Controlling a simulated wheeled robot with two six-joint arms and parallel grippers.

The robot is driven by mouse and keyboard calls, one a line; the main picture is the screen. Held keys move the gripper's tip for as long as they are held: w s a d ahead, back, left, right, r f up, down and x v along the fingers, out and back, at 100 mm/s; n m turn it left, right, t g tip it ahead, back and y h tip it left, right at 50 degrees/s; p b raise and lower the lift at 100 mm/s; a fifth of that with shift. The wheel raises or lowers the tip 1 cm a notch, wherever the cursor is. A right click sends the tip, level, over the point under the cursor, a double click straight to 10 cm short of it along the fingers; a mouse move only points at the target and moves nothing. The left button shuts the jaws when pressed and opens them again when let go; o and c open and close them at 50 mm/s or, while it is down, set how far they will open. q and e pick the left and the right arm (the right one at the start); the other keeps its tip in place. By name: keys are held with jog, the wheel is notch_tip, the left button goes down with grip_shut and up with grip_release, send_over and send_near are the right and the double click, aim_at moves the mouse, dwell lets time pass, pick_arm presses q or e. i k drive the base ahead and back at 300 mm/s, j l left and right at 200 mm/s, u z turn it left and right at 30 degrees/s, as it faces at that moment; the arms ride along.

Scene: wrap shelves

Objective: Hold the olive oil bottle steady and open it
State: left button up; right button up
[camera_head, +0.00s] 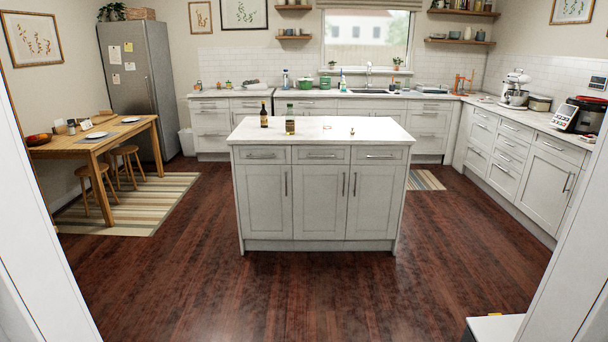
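Two bottles stand upright close together on the left half of the white island top (375,130). One is a green-tinted bottle with a pale label and a dark top (290,122), and it looks like the olive oil bottle. The other is a dark brown bottle (264,116) just left of it and a little farther back. Labels are too small to read. A tiny brownish object (352,130) lies on the right half of the island top; I cannot tell what it is. Neither of my grippers is in view, and nothing touches the bottles.
The island (320,200) stands mid-room with open wooden floor (320,295) in front. White upright panels flank the view at left and right. A dining table (100,140) with stools is on the left. Counters with appliances line the back and right walls.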

aim_at(290, 117)
jog(key=i, duration=1.65)
jog(key=i+j, duration=0.15)
jog(key=i, duration=0.7)
jog(key=i+j, duration=0.1)
jog(key=i, duration=0.75)
